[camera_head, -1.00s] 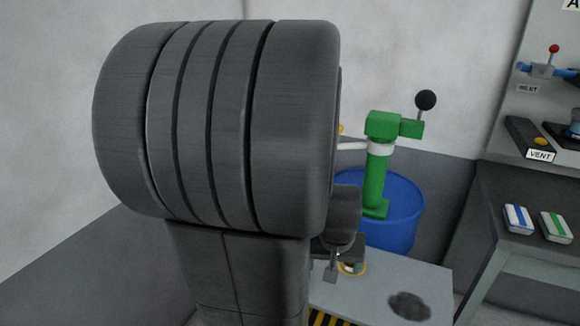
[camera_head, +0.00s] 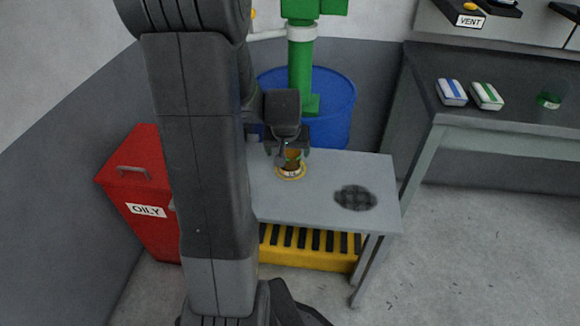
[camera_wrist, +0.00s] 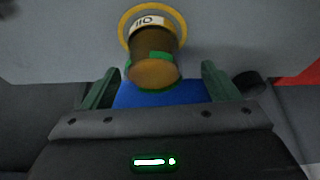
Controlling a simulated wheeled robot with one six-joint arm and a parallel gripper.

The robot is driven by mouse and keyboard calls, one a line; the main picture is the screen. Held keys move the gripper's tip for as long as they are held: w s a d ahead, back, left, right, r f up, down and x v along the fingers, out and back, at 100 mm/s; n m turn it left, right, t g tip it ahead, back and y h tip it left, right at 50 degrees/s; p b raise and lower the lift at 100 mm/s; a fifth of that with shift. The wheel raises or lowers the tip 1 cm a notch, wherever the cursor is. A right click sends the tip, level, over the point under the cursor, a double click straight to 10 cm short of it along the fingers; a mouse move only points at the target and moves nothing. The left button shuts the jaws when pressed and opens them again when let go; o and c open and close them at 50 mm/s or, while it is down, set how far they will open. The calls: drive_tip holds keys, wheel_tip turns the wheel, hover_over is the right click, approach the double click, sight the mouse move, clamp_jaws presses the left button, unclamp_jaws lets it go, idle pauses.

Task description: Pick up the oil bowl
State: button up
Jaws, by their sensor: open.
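The oil bowl is a small brown-amber vessel (camera_head: 292,161) with green marks. It stands upright at a yellow ring marked OIL (camera_head: 290,174) on the grey table (camera_head: 320,205). In the wrist view the bowl (camera_wrist: 152,62) is at the top middle, with the ring (camera_wrist: 124,30) behind it. My gripper (camera_head: 287,152) is open just above the bowl, its fingers spread to either side. In the wrist view my gripper (camera_wrist: 160,72) has one finger left and one right of the bowl, with a visible gap on each side. I cannot tell how far the bowl reaches between them.
A blue drum (camera_head: 335,95) with a green pump (camera_head: 300,65) stands behind the table. A red OILY bin (camera_head: 137,185) is at left. A dark stain or grate (camera_head: 355,197) marks the table's right side. A yellow-black step (camera_head: 310,250) is below. A bench (camera_head: 500,118) stands right.

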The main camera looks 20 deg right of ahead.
drive_tip(key=x, duration=0.2)
drive_tip(key=b+x, duration=0.1)
drive_tip(key=x, duration=0.2)
drive_tip(key=shift+s+d+f+b, duration=0.1)
drive_tip(key=shift+d+f+b, duration=0.2)
drive_tip(key=shift+d+f, duration=0.05)
drive_tip(key=shift+r, duration=0.1)
drive_tip(key=c, duration=1.3)
